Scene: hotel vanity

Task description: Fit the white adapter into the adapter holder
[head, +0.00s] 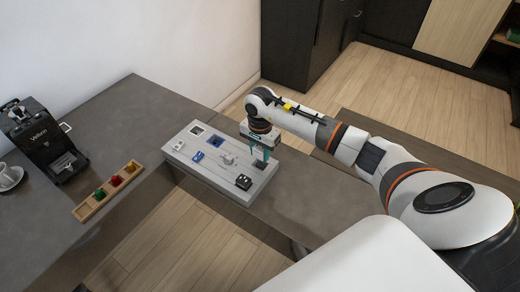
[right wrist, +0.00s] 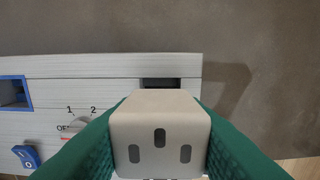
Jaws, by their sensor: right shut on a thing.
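My right gripper (head: 262,160) is over the right part of a light grey panel block (head: 206,174) on the counter. In the right wrist view, the green fingers of my right gripper (right wrist: 160,135) are shut on the white adapter (right wrist: 158,122), a rounded block with three dark slots facing the camera. A dark rectangular recess (right wrist: 158,83) in the panel shows just beyond the adapter, partly covered by it; it may be the adapter holder. I cannot tell whether the adapter touches the panel. My left gripper is out of view.
The panel also carries a blue-framed opening (right wrist: 13,94), a blue switch (right wrist: 27,156), a dial (right wrist: 82,124) and a black part (head: 243,181). A wooden tray (head: 108,191) with coloured pieces and a coffee machine (head: 42,140) stand left. The counter right of the panel is clear.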

